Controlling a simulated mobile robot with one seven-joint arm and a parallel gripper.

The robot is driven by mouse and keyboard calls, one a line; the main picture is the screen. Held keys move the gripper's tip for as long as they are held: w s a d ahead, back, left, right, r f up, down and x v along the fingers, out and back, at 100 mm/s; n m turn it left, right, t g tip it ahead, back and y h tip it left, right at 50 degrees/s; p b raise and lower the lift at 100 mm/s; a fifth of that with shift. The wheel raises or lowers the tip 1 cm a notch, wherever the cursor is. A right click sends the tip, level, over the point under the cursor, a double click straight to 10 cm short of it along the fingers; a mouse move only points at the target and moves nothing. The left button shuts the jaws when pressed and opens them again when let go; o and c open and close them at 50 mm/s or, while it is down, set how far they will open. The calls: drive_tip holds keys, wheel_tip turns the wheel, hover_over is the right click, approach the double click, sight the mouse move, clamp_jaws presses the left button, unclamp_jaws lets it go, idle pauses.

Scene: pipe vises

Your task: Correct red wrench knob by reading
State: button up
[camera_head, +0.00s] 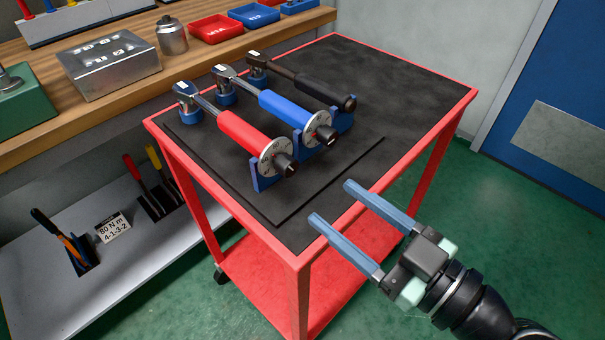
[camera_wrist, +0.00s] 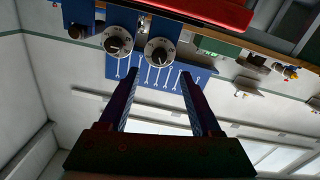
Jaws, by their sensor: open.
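The red wrench (camera_head: 240,133) lies nearest of three torque wrenches on the cart. In the wrist view, which looks upside down, a dial (camera_wrist: 159,52) and another dial (camera_wrist: 118,42) show beyond the fingertips. The dial readings are too small to read.
A sign (camera_head: 113,229) reading "80 N m 4-1-3-2" stands on the low shelf beside hand tools. The red cart (camera_head: 297,262) has a raised rim and dark mat. A wooden bench (camera_head: 118,95) with trays runs along the left. The mat right of the wrenches is clear.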

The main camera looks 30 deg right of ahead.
sight(292, 171)
drive_tip(key=x, duration=0.7)
drive_tip(key=shift+w+a, duration=0.1)
drive_tip(key=shift+w, duration=0.2)
clamp_jaws()
